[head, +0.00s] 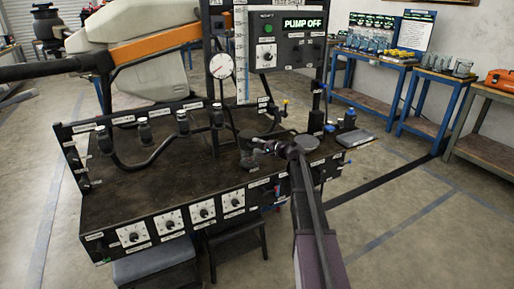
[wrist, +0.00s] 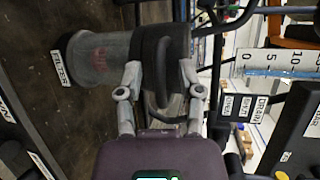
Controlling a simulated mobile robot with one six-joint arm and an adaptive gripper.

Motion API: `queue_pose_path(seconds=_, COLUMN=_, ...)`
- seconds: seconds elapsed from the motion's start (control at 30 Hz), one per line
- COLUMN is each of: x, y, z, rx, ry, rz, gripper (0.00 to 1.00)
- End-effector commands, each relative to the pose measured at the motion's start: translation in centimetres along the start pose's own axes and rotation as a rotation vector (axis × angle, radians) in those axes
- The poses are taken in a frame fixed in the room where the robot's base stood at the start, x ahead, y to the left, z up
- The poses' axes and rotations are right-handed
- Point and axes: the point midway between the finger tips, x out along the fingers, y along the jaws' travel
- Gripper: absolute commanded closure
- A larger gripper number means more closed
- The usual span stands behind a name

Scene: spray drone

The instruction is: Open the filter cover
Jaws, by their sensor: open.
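The filter (wrist: 98,58) is a clear, greyish housing with something reddish inside, next to a FILTER label on the dark bench. Its dark cover (wrist: 147,45) has a loop handle (wrist: 165,72) and appears seated on the housing. In the head view the filter (head: 248,161) stands near the bench's right part, partly hard to make out. My gripper (wrist: 163,85) is open, with a finger to each side of the cover and handle. I cannot tell whether the fingers touch it. In the head view my gripper (head: 261,146) is beside the filter's top.
A panel reading PUMP OFF (head: 303,24) and a round gauge (head: 221,65) stand behind. A hose with several dark nozzle bodies (head: 183,123) runs along the bench's left. A grey round disc (head: 306,143) is right of my gripper. The bench's middle left is bare.

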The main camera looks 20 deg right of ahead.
Motion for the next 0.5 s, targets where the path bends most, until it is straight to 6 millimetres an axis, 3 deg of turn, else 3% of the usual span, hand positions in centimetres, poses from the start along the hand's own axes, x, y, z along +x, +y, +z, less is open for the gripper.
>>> queue_pose_path(seconds=0.3, x=0.1, y=-0.01, z=0.0, rx=0.0, ry=0.0, rz=0.0, gripper=0.52)
queue_pose_path(seconds=0.47, x=0.09, y=0.0, z=0.0, rx=0.0, ry=0.0, rz=0.0, gripper=0.99)
queue_pose_path(seconds=0.5, x=0.08, y=0.0, z=-0.01, rx=0.0, ry=0.0, rz=0.0, gripper=1.0)
